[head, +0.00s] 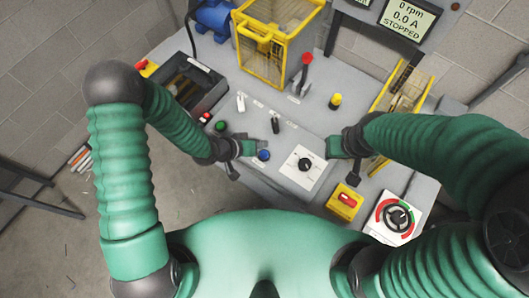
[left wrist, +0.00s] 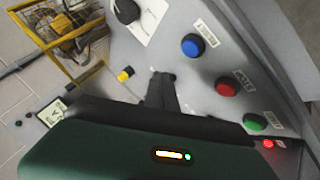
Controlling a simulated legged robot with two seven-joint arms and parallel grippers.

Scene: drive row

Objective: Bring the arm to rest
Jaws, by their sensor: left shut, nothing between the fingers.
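My left gripper (head: 252,147) is low over the sloped grey control panel (head: 280,178), just left of the blue button (head: 263,155) in the head view. Its fingers are shut and empty; they also show as a dark shape in the left wrist view (left wrist: 161,90). I cannot tell whether they touch the panel. My right gripper (head: 333,147) is at the panel's right side, right of the black rotary knob (head: 306,164); its finger gap is not clear. In the left wrist view the blue button (left wrist: 193,45), red button (left wrist: 227,87) and green button (left wrist: 255,122) are uncovered.
Yellow guards (head: 262,40) rise at the back and right. A yellow box with a red button (head: 344,201) and a dial (head: 397,216) sit front right. The display (head: 405,20) reads STOPPED.

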